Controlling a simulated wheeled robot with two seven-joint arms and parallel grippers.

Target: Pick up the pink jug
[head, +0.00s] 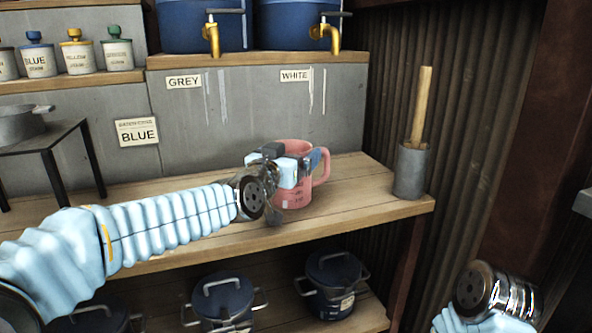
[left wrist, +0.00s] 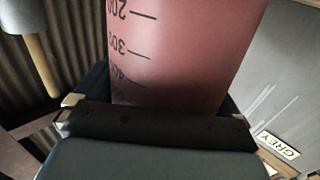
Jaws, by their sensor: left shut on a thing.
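The pink jug (head: 294,190) stands upright on the wooden shelf in the head view, its handle to the right. Dark measuring marks show on its side. My left gripper (head: 292,162) is at the jug's upper part, shut on it, and hides part of its front and rim. In the left wrist view the jug (left wrist: 180,50) fills the middle, between the dark fingers of the gripper. My right arm's end shows at the lower right of the head view, but its fingers are not visible.
The wooden shelf (head: 375,188) also bears a grey pot with a wooden stick (head: 411,168) right of the jug. Blue tanks with brass taps (head: 212,38) stand above. Lidded pots (head: 222,298) sit on the lower shelf. A metal stand (head: 45,140) is at left.

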